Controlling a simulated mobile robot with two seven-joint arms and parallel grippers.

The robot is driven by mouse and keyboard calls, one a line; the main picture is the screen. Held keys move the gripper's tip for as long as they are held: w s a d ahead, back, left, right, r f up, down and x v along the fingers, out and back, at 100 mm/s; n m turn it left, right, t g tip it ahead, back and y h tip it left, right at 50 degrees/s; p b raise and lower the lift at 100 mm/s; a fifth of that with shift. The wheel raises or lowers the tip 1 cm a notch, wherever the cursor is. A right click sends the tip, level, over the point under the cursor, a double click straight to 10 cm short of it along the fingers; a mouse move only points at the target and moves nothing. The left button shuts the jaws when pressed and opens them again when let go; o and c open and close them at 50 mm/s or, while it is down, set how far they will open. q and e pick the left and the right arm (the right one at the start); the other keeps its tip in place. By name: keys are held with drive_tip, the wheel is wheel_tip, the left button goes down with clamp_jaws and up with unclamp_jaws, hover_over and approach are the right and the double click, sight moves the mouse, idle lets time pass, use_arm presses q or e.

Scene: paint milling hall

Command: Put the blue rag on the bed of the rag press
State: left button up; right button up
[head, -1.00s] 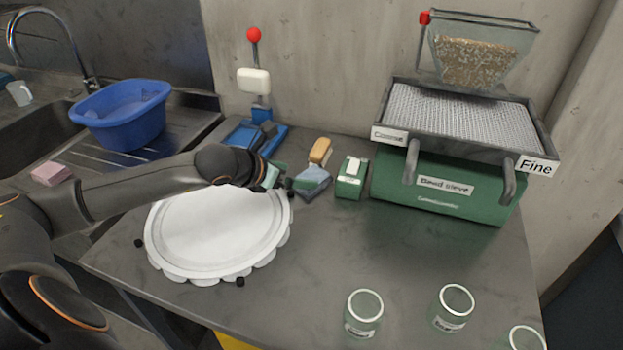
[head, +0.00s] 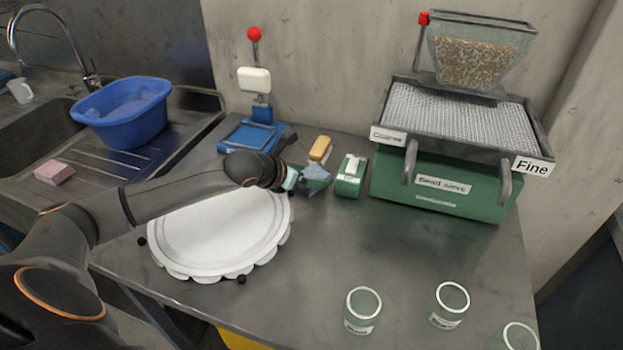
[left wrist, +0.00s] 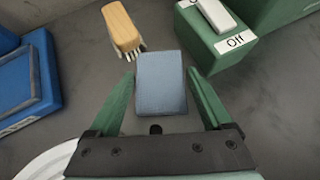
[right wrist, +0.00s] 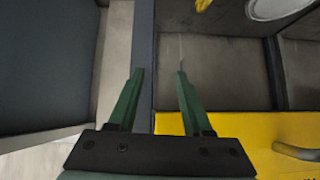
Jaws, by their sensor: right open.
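The blue rag (head: 317,172) is a folded grey-blue pad near the brush. In the left wrist view the rag (left wrist: 162,80) lies between the two green fingertips, its side edges very close to them. My left gripper (head: 300,177) reaches it from the left, fingers spread about as wide as the pad. I cannot tell whether they touch it or whether it is clear of the bench. The rag press (head: 252,135) stands behind, with a blue bed, a white block and a red-knobbed lever. Its bed (left wrist: 20,85) shows at the left wrist view's left edge. My right gripper (right wrist: 160,72) is open and empty.
A wooden brush (head: 320,149) and a green box (head: 350,176) stand close by the rag. A scalloped white disc (head: 215,235) lies under my left arm. The bead sieve (head: 445,185) stands right, glass jars (head: 362,310) in front. The middle bench is clear.

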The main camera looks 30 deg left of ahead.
use_arm(q)
drive_tip(key=c, duration=1)
drive_tip(key=shift+r, duration=0.1)
